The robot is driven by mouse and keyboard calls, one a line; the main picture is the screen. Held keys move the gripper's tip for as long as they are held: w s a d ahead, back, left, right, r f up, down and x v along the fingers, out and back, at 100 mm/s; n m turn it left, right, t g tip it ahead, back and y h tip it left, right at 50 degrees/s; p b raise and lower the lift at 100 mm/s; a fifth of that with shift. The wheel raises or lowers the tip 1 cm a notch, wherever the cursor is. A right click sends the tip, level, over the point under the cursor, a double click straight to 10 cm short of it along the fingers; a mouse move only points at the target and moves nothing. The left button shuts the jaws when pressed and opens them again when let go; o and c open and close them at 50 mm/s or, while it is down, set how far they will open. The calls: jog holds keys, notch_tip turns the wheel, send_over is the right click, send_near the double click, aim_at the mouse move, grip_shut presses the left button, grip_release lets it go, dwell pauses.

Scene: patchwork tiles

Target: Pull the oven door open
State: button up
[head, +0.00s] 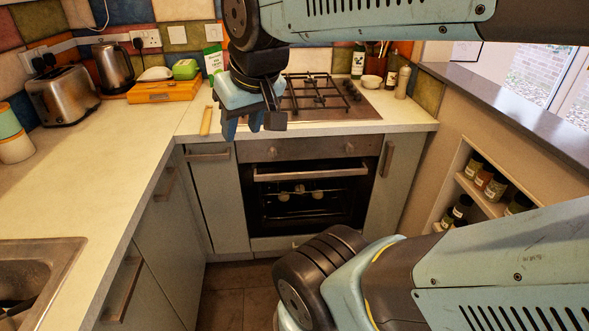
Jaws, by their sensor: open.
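The oven (306,207) is built in under the counter at the back, with a dark glass door. The door looks shut, and its long metal handle (311,172) runs across the top of the glass. My gripper (254,124) hangs above and to the left of the handle in the picture, in front of the counter edge and hob. Its fingers point down and are apart, with nothing seen between them. It is clear of the handle. My arm covers part of the hob and the wall behind.
The hob (340,104) lies on the counter above the oven. Cabinets with handles flank the oven, and a left counter (100,175) with a sink (35,268) runs towards me. A spice shelf (482,190) is at right. Some tiled floor (228,300) is free before the oven.

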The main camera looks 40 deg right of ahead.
jog(key=shift+o, duration=1)
jog(key=shift+w+f, duration=0.2)
jog(key=w+d+f+m+g+y, duration=0.2)
jog(key=w+d+f+m+y, duration=0.15)
jog(key=w+f+m, duration=0.45)
jog(key=w+d+f+m+g+y, duration=0.25)
jog(key=w+f+m+y, duration=0.3)
jog(key=f+m, duration=0.4)
jog(key=m+t+h, duration=0.6)
jog(key=m+t, duration=1.1)
jog(key=m, duration=1.3)
send_near(313, 176)
jog(key=a+r, duration=0.7)
jog(key=a, duration=0.2)
jog(key=s+d+f+m+h, duration=0.3)
jog(key=d+f+m+h, duration=0.25)
jog(key=f+m, duration=0.2)
jog(key=shift+m, duration=0.4)
jog(key=w, duration=0.4)
jog(key=w+d, duration=0.1)
jog(key=w, duration=0.4)
jog(key=w+r, duration=0.1)
jog(key=w, duration=0.3)
jog(key=shift+w+d, duration=0.35)
jog(key=shift+d, duration=0.05)
